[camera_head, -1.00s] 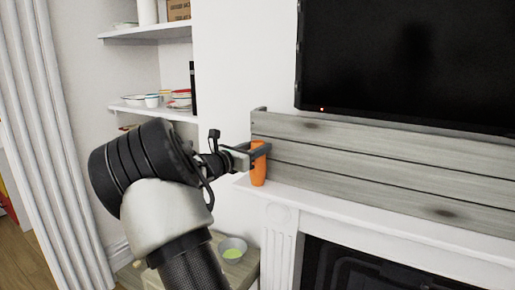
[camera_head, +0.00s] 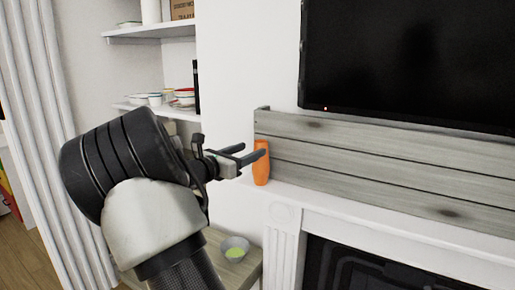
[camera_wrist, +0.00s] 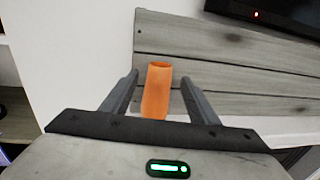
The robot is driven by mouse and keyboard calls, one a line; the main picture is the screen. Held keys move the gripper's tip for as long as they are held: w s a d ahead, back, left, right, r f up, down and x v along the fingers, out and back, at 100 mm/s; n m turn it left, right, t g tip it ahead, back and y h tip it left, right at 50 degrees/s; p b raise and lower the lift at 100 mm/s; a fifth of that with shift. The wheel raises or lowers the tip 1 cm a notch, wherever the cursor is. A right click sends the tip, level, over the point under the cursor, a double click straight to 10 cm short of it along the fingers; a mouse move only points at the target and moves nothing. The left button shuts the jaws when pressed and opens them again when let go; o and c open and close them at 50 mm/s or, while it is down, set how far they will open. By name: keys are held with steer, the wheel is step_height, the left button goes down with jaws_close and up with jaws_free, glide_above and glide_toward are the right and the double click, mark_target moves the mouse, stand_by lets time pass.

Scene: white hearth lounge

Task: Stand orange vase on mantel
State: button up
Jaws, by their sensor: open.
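The orange vase (camera_head: 261,164) stands upright on the left end of the white mantel (camera_head: 340,212), in front of the grey plank board. My gripper (camera_head: 254,153) is open, with its fingers pointing toward the vase from the left. In the wrist view the vase (camera_wrist: 158,88) shows beyond and between the two spread fingers (camera_wrist: 160,98), with a gap on each side.
A grey plank board (camera_head: 380,165) runs along the back of the mantel under a black TV (camera_head: 410,65). Shelves with bowls (camera_head: 160,98) are at the left. A grey bowl (camera_head: 235,248) sits on a low wooden surface below. The mantel right of the vase is clear.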

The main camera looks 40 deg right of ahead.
steer(key=v, duration=0.5)
steer(key=s+a+f+m+g+y, duration=0.25)
steer(key=s+m+y, duration=0.2)
steer(key=s, duration=0.35)
steer(key=s+a+f+m+g+y, duration=0.1)
steer(key=s+a+f+m+y, duration=0.1)
steer(key=s+f+m+y, duration=0.35)
steer(key=s+a+m+t+y, duration=0.2)
steer(key=s+a+m, duration=0.3)
steer(key=s+a, duration=0.3)
steer(key=s+a+r+m+t+y, duration=0.1)
steer(key=s+a+m+y, duration=0.4)
steer(key=a, duration=0.9)
steer(key=s+m+t, duration=0.1)
steer(key=s, duration=0.2)
steer(key=shift+s+a+r, duration=0.25)
steer(key=shift+s+a, duration=0.05)
steer(key=shift+t, duration=0.25)
step_height(320, 180, up, 8)
steer(key=p, duration=0.8)
steer(key=shift+r, duration=0.15)
